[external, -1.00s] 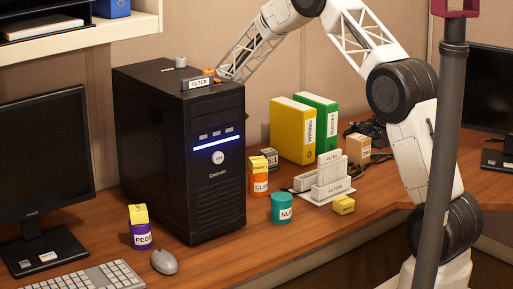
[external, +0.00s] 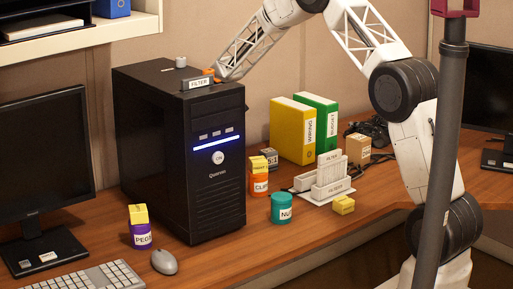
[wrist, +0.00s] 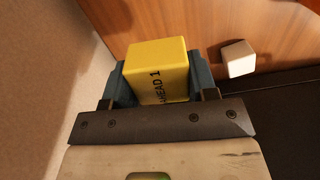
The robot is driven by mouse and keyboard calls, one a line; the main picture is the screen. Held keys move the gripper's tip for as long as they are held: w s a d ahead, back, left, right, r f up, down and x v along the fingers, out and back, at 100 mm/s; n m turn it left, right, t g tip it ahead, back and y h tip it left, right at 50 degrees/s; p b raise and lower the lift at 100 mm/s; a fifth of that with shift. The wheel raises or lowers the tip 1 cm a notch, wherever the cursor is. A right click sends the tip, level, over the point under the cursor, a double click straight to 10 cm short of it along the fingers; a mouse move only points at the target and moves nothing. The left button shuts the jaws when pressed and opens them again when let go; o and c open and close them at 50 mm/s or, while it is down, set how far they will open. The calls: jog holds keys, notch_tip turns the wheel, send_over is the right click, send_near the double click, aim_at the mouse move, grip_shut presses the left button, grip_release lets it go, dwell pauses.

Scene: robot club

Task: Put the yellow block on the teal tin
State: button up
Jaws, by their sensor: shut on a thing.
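In the wrist view a yellow block (wrist: 157,60) with black lettering sits between the dark teal fingers of my gripper (wrist: 160,78), which is shut on it. In the external view my gripper and this block are hidden behind the black computer tower. The teal tin (external: 281,210), with a white label, stands upright on the desk to the right of the tower, in front of the white filter pieces. No block is on it.
A pale block (wrist: 238,58) shows in the wrist view.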

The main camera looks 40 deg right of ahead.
jog(key=shift+s, duration=0.15)
jog(key=s+a+r+n, duration=0.1)
jog(key=s+n, duration=0.4)
jog(key=s, duration=2.3)
jog(key=s+a+r+n, duration=0.2)
jog(key=s+n, duration=0.3)
jog(key=s, duration=2.2)
jog(key=shift+s+a, duration=0.35)
jog(key=shift+a, duration=0.5)
jog(key=shift+w, duration=0.1)
send_over(282, 196)
jog(key=shift+f, duration=0.75)
jog(key=shift+f, duration=1.75)
jog(key=shift+f, duration=0.1)
